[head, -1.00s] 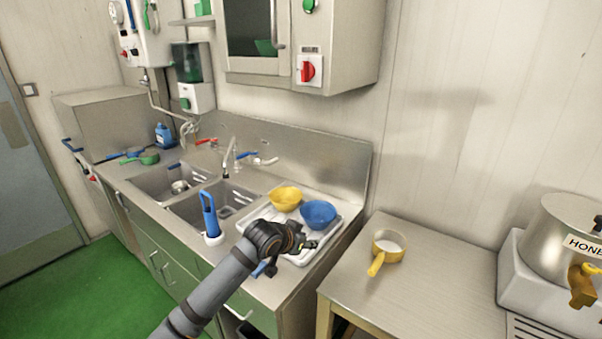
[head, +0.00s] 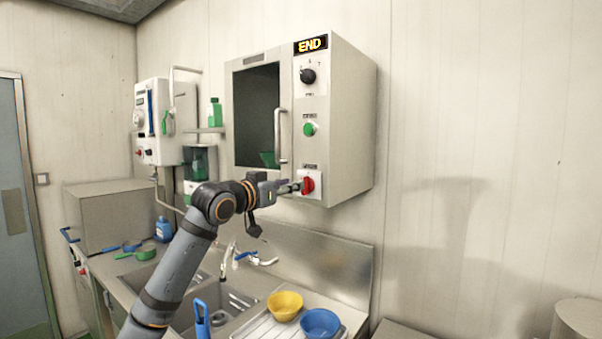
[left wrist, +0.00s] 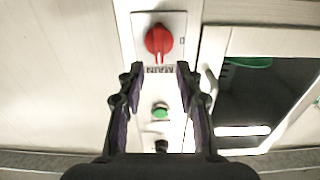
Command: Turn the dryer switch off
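The dryer (head: 345,110) is a pale wall cabinet with a dark window and a lit display reading "END". Its switch is a red rotary knob (head: 308,185) on a white plate at the bottom of the control panel. My left gripper (head: 296,187) is raised just left of the knob in the head view. In the left wrist view the red knob (left wrist: 158,40) lies beyond the fingertips, above a label reading "MAIN" upside down. The left fingers (left wrist: 157,72) are spread with nothing between them. I cannot tell whether a fingertip touches the knob. My right gripper is not visible.
A green button (head: 310,129) and a black dial (head: 308,76) sit above the switch. A vertical door handle (head: 279,136) is close by on the left. Below are the sink and a drainer with a yellow bowl (head: 285,305) and a blue bowl (head: 320,324).

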